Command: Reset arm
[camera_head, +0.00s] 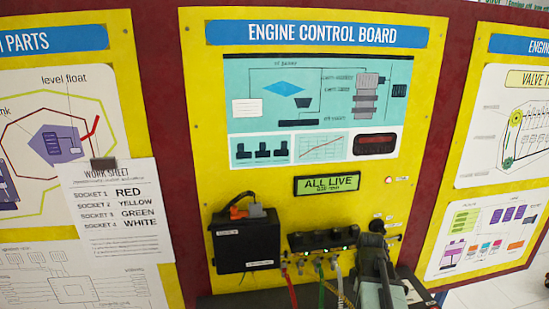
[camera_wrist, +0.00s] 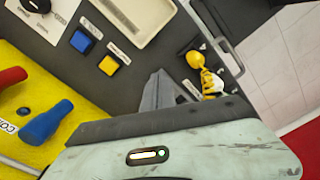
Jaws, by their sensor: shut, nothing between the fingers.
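My gripper (camera_wrist: 158,92) shows in the wrist view as a grey wedge with its fingers together and nothing between them. It is above a dark panel, beside a yellow square button (camera_wrist: 109,65) and a blue square button (camera_wrist: 82,41). In the head view my arm (camera_head: 378,265) stands at the lower right of the engine control board (camera_head: 425,90), in front of its lower edge. The fingertips are hard to make out there. The board's display (camera_head: 328,184) reads "ALL LIVE".
A black box (camera_head: 245,245) and a socket block (camera_head: 322,239) with green lights and coloured cables sit left of my arm. The wrist view shows a yellow-knobbed lever (camera_wrist: 196,60), a metal handle (camera_wrist: 228,55), a pale tray (camera_wrist: 133,15), and red (camera_wrist: 12,77) and blue (camera_wrist: 46,122) handles.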

